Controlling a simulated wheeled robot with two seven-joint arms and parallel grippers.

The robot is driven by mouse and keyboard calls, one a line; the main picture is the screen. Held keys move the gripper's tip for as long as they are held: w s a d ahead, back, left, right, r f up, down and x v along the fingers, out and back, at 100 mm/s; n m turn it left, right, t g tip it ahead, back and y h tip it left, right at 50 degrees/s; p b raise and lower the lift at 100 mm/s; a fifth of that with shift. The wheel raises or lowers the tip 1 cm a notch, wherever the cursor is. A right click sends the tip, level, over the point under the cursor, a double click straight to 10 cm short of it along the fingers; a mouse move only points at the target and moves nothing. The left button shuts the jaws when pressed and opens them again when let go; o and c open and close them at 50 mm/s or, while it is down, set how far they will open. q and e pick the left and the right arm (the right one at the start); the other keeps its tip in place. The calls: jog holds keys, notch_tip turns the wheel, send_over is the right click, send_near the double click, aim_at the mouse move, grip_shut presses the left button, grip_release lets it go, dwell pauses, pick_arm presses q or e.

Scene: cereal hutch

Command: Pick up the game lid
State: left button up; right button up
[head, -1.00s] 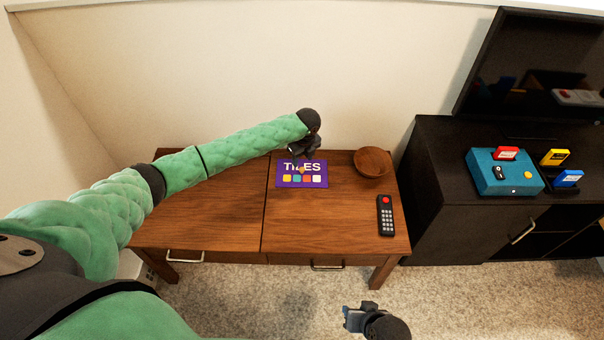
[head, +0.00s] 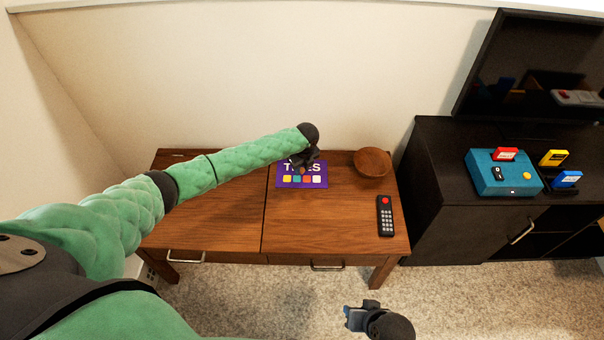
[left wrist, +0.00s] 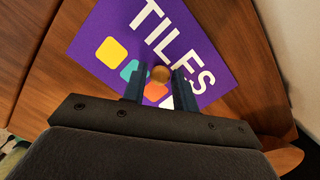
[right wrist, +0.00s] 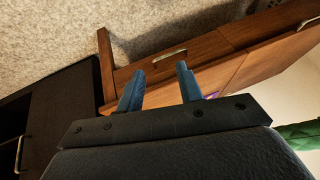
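The game lid (head: 302,174) is a flat purple panel marked TILES with coloured squares, lying on the wooden table. It also shows in the left wrist view (left wrist: 88,62), with a small round tan knob (left wrist: 160,74) standing on it. My left gripper (head: 302,163) is low over the lid's upper part and hides some lettering. In the left wrist view its fingers (left wrist: 159,84) are spread on either side of the knob, with small gaps. My right gripper (head: 356,318) is far from the lid, in front of the table. Its fingers (right wrist: 160,82) are apart and empty.
A wooden bowl (head: 372,162) stands right of the lid, and a black remote (head: 385,215) lies near the table's right edge. The table's left half is clear. A black cabinet (head: 460,225) with a teal console (head: 500,178) stands at right.

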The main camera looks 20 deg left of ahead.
pick_arm(q)
grip_shut()
